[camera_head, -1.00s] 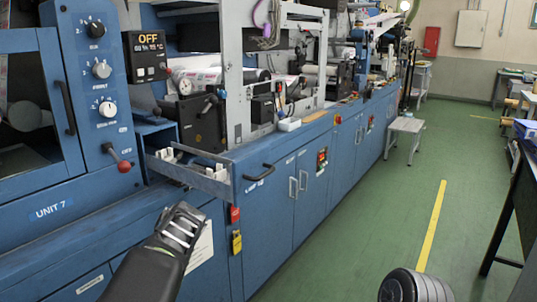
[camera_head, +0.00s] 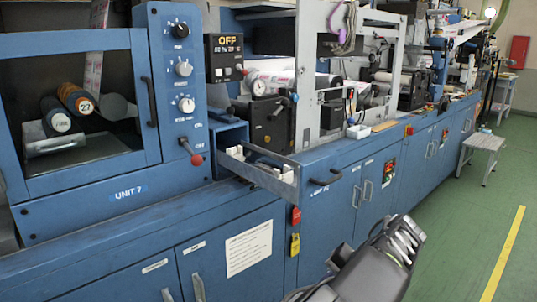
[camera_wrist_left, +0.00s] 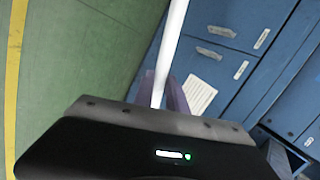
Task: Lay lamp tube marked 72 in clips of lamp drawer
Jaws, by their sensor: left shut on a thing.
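The lamp drawer (camera_head: 262,178) is pulled out from the blue machine, right of the knob panel. White clips (camera_head: 236,152) stand inside it; its floor is partly hidden by its front wall. In the left wrist view my left gripper (camera_wrist_left: 162,90) is shut on a slim white lamp tube (camera_wrist_left: 173,38), which runs up out of the picture. No marking on the tube is legible. The tube does not show in the head view. One of my arms shows at the lower right there, in front of the cabinets and apart from the drawer. My right gripper cannot be made out.
A red-knobbed lever (camera_head: 196,159) juts out left of the drawer. Red and yellow tags (camera_head: 295,243) hang below. A small step stool (camera_head: 482,150) stands on the open green floor at right.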

